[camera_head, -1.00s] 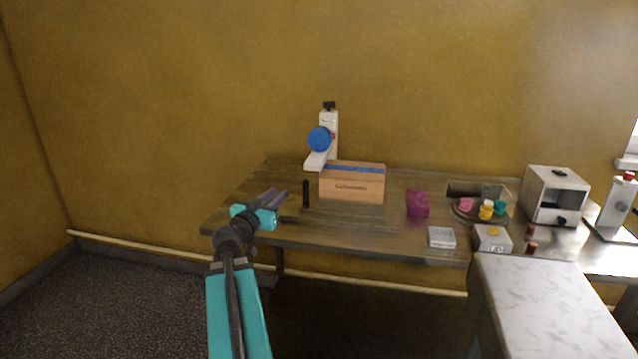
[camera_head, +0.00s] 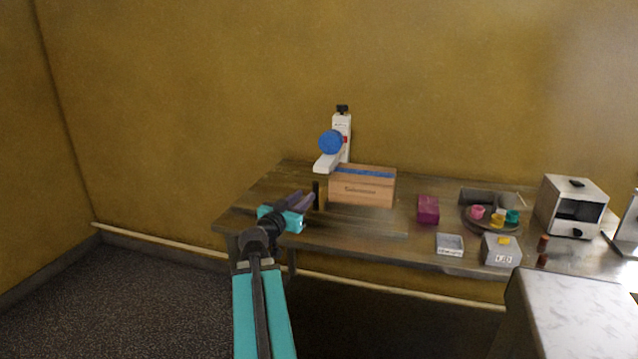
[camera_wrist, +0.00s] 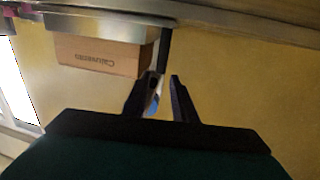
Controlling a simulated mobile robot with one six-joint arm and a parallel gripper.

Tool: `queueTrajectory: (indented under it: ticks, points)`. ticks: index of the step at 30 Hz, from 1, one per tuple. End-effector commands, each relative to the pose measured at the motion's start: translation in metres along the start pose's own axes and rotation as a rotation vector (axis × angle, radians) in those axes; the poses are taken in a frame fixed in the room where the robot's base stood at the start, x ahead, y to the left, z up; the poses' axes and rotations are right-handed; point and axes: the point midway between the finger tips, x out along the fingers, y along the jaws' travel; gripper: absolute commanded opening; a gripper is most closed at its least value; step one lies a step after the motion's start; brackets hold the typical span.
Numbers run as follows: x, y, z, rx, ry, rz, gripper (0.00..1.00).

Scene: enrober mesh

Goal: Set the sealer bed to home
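A brown carton with a blue strip on top (camera_head: 362,188) sits on a low flat bed (camera_head: 345,212) on the table; I take this bed to be the sealer bed, but no label confirms it. A thin black upright post (camera_head: 316,194) stands at its left end. My gripper (camera_head: 305,200) is just left of the post. In the wrist view, my gripper (camera_wrist: 163,78) has its fingers apart and empty, with the post (camera_wrist: 165,48) ahead between the fingertip lines. Whether they touch it I cannot tell. The carton (camera_wrist: 100,55) shows beside it, upside down.
A white stand with a blue disc (camera_head: 331,142) is behind the carton. To the right are a magenta block (camera_head: 428,209), a clear tray (camera_head: 450,244), a round plate with coloured pieces (camera_head: 475,224), a grey box (camera_head: 501,250) and a white oven-like box (camera_head: 570,206).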

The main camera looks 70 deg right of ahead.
Motion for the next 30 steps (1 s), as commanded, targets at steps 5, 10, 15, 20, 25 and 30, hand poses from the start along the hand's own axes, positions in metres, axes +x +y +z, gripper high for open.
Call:
queueTrajectory:
  ticks: [5, 10, 15, 20, 25, 30]
  points:
    - [0.007, -0.002, -0.003, 0.0, 0.0, -0.002, 0.25]
    - [0.017, -0.003, -0.003, -0.001, -0.001, -0.002, 0.25]
    - [0.032, -0.004, -0.001, -0.001, -0.001, -0.004, 0.25]
    - [0.049, -0.004, -0.001, 0.0, -0.001, -0.003, 0.25]
    - [0.066, -0.004, -0.002, -0.001, 0.0, -0.004, 0.25]
    - [0.083, -0.004, -0.001, 0.0, 0.0, -0.004, 0.25]
